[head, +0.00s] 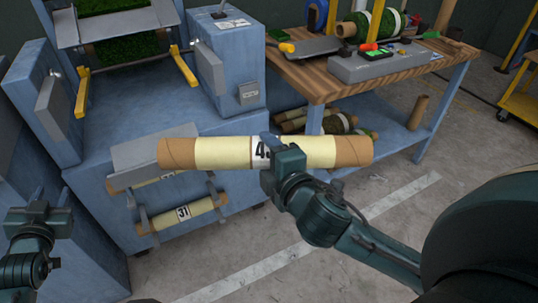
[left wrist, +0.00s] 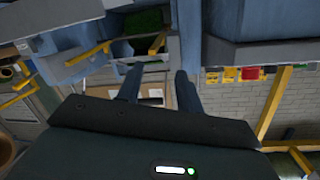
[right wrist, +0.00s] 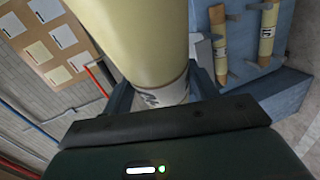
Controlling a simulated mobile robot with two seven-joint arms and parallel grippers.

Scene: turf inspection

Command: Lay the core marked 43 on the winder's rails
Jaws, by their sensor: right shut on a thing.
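The held core (head: 218,153) is a pale yellow tube with brown ends. Its white label begins with a 4; my gripper hides the rest. My right gripper (head: 270,148) is shut around its middle, holding it roughly level in front of the winder. The core also fills the upper right wrist view (right wrist: 130,40). The blue winder (head: 110,110) stands at the left, with two yellow arms (head: 82,92) (head: 180,66) sticking out in front of green turf; which parts are the rails is unclear. My left gripper (head: 40,218) is at the lower left, its fingers apart and empty in the left wrist view (left wrist: 158,90).
A core marked 31 (head: 200,211) lies in a holder on the winder's front; another above it is partly hidden. A wooden-topped bench (head: 310,80) with tools and a turf roll stands at right, several cores on its lower shelf. Floor in front is clear.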

